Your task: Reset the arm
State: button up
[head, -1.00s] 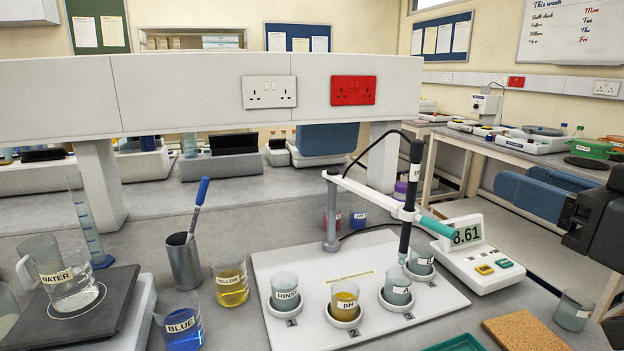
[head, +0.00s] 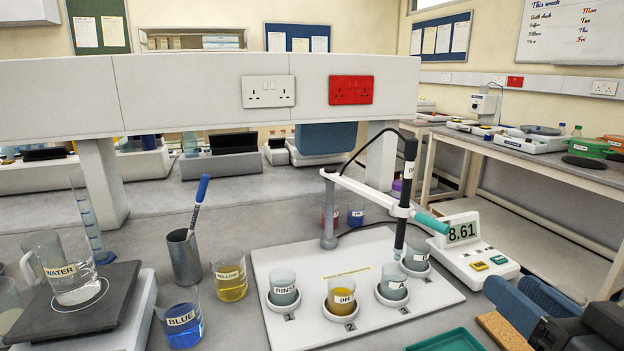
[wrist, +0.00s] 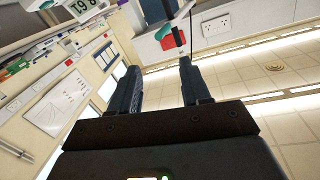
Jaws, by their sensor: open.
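My gripper (wrist: 158,92) shows in the wrist view with its two dark fingers apart and nothing between them. In the head view, part of my dark arm and blue-grey gripper (head: 525,300) is at the lower right, to the right of the white board; its fingertips are hard to make out there. The pH probe (head: 405,190) hangs from the white stand arm (head: 365,190) over the beaker marked A (head: 393,285). The meter (head: 470,250) reads 8.61.
The white board (head: 270,255) also bears the RINSE beaker (head: 284,285) and the pH beaker (head: 341,295). A blue beaker (head: 181,325), a yellow beaker (head: 232,280), a steel cup (head: 185,258) and a WATER beaker (head: 72,280) stand to the left. A green tray (head: 450,341) lies in front.

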jog(key=s+a+f+m+g+h, duration=0.1)
jog(key=s+f+h, duration=0.1)
jog(key=s+f, duration=0.75)
jog(key=s+f+m+g+h, duration=0.1)
jog(key=s+f+h, duration=0.1)
jog(key=s+f, duration=0.75)
jog(key=s+r+n+y, duration=0.1)
jog(key=s+r+n, duration=0.1)
jog(key=s, duration=1.1)
jog(key=shift+a+r+g, duration=0.3)
jog(key=shift+a+r, duration=0.15)
